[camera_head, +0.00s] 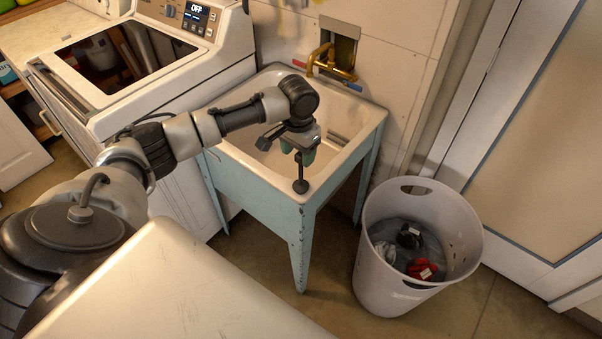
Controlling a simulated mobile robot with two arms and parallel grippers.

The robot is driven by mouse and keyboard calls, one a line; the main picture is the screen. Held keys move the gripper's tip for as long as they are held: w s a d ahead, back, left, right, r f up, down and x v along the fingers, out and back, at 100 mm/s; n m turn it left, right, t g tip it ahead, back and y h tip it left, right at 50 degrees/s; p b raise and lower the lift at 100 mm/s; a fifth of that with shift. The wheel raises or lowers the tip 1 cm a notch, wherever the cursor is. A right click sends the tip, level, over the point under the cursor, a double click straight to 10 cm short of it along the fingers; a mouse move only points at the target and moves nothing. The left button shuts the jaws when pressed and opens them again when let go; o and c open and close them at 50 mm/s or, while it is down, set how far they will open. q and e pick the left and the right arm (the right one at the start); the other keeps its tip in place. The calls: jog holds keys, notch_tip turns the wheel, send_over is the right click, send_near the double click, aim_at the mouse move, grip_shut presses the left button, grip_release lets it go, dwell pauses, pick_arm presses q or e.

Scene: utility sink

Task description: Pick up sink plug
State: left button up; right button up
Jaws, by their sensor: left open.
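My right gripper is not in view.
A brass faucet (330,66) is on the wall behind the sink. A white washer (150,75) stands to the left. A light bin (455,215) with dark and red items inside stands on the floor at the right. A pale surface (180,290) fills the front.

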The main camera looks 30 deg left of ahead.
aim_at(301, 173)
pick_arm(q)
jog(key=f, duration=0.3)
jog(key=shift+w+d+f+p, duration=0.15)
jog(key=shift+d+f+p, duration=0.2)
jog(key=shift+f, duration=0.3)
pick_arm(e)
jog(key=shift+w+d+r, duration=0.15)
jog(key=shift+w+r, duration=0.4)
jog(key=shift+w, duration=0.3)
pick_arm(q)
jog(key=shift+c, duration=0.4)
jog(key=c, duration=0.9)
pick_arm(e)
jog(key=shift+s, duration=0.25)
